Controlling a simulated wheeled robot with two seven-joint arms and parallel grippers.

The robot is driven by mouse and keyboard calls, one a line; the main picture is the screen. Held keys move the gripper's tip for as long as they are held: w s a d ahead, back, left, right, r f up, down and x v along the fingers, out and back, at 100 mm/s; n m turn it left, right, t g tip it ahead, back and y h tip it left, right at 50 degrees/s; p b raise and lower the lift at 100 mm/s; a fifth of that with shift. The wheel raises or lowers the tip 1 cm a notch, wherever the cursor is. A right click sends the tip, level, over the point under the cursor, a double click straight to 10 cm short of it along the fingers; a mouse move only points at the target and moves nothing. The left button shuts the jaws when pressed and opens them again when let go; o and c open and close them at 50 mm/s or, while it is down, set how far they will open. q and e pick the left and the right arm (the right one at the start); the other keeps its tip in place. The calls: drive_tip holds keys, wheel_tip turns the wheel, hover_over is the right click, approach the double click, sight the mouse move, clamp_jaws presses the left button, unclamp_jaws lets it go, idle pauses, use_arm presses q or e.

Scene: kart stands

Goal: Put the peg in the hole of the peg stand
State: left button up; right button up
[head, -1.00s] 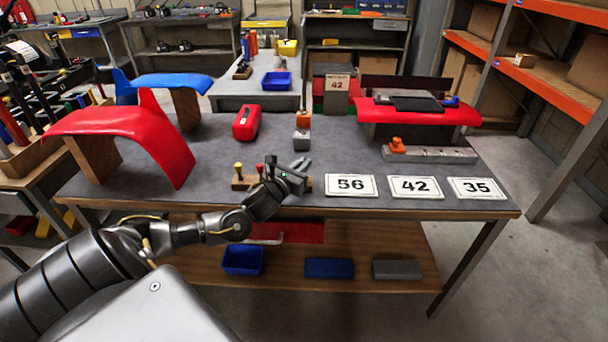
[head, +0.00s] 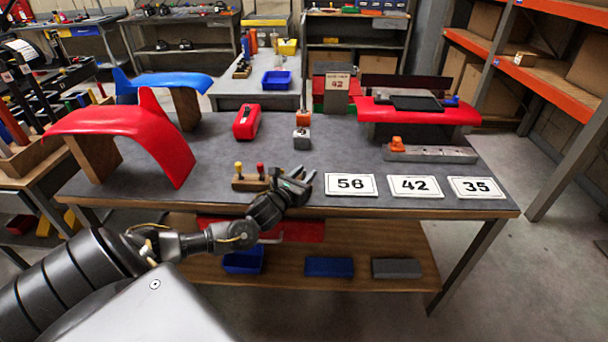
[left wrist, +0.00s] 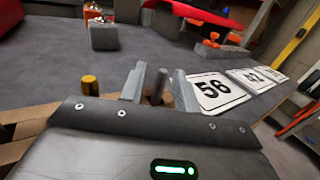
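The wooden peg stand (head: 242,184) lies near the front edge of the table, left of the number cards. A yellow peg (head: 238,167) and a red-topped peg (head: 260,169) stand up from it. My left gripper (head: 306,178) is at the stand's right end and hides part of it. In the left wrist view the yellow peg (left wrist: 89,84) shows left of the fingers. A dark grey-brown peg (left wrist: 158,87) is between the fingertips (left wrist: 158,80), with narrow gaps on both sides. My right gripper is out of view.
Cards 56 (head: 350,185), 42 (head: 415,187) and 35 (head: 476,187) lie to the right of the gripper. A grey block (head: 302,140) and a red box (head: 247,122) are behind. A red fender (head: 130,125) on wooden blocks is at left. The table's middle is clear.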

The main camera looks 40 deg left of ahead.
use_arm(q)
drive_tip(key=shift+r, duration=0.1)
drive_tip(key=shift+s, duration=0.2)
drive_tip(key=s+d, duration=0.1)
drive_tip(key=s, duration=1)
drive_tip(key=shift+s+d, duration=0.25)
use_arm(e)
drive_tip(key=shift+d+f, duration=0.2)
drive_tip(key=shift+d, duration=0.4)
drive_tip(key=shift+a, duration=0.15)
